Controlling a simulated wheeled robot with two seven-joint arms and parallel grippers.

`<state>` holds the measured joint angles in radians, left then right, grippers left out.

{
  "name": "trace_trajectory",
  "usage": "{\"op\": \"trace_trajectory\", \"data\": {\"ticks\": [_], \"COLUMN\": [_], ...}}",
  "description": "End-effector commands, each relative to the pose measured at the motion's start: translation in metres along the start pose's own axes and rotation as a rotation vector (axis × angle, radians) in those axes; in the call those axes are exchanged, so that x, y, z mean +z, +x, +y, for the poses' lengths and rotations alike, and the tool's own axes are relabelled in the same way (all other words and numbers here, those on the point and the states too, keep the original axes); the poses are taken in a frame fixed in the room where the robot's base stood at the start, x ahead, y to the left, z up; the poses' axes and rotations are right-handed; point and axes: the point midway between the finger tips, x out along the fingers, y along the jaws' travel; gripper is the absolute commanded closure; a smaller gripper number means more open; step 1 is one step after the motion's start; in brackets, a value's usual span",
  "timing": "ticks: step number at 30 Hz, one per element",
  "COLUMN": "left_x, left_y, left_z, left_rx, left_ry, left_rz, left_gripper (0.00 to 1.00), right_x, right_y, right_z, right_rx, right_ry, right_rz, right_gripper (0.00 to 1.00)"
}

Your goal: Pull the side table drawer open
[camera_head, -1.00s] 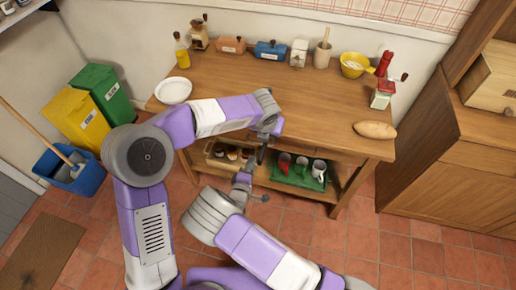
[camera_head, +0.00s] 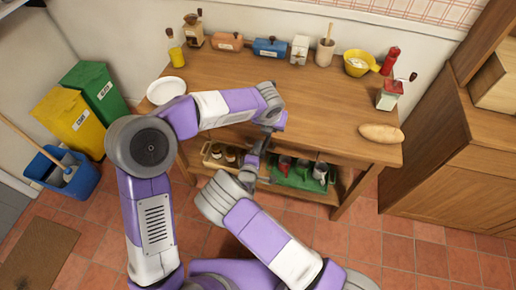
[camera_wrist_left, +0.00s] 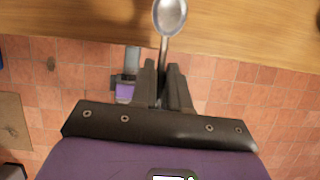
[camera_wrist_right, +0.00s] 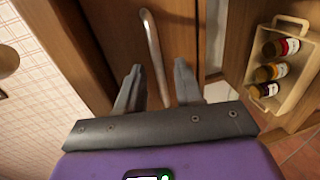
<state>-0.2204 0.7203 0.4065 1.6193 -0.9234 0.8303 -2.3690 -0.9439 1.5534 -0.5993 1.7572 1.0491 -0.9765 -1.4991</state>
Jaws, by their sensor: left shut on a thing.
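The wooden side table (camera_head: 325,105) stands ahead in the head view; my arms hide much of its front. In the right wrist view, a metal bar handle (camera_wrist_right: 149,35) is on a wooden front. My right gripper (camera_wrist_right: 158,68) is open, with the bar running between its fingers in the picture; I cannot tell if they touch. It shows at the table front in the head view (camera_head: 254,160). My left gripper (camera_wrist_left: 163,68) is shut on a metal spoon-like thing (camera_wrist_left: 169,16), its round end over wood. In the head view it points down beside the right gripper.
A crate of jars (camera_wrist_right: 276,98) and a green tray with mugs (camera_head: 290,181) are on the lower shelf. A plate (camera_head: 165,91), bread (camera_head: 380,133) and several kitchen items are on top. A wooden cabinet (camera_head: 430,185) stands right; bins (camera_head: 72,122) stand left.

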Motion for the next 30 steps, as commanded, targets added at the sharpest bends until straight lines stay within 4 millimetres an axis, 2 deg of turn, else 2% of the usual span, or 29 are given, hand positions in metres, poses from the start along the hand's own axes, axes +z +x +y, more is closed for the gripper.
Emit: {"op": "trace_trajectory", "data": {"ticks": [3, 4, 9, 11, 30], "left_x": [0.0002, 0.0002, 0.0002, 0.0002, 0.0002], "left_y": [-0.0003, -0.0003, -0.0003, -0.0003, -0.0002], "left_z": [0.0, 0.0, 0.0, 0.0, 0.0], "left_rx": [0.0, 0.0, 0.0, 0.0, 0.0], "left_ry": [0.0, 0.0, 0.0, 0.0, 0.0], "left_rz": [-0.001, -0.001, -0.001, -0.001, 0.0], "left_gripper": [1.0, 1.0, 1.0, 1.0, 1.0], "right_x": [0.0, 0.0, 0.0, 0.0, -0.0001], "right_y": [0.0, -0.0001, -0.0001, -0.0001, 0.0], "right_z": [0.0001, 0.0001, 0.0, 0.0001, 0.0006], "right_rx": [0.0, 0.0, 0.0, 0.0, 0.001], "right_ry": [0.0, 0.0, 0.0, 0.0, 0.001], "right_rz": [0.0, 0.0, 0.0, 0.0, 0.0], "right_gripper": [0.64, 0.67, 0.93, 1.0, 1.0]}}
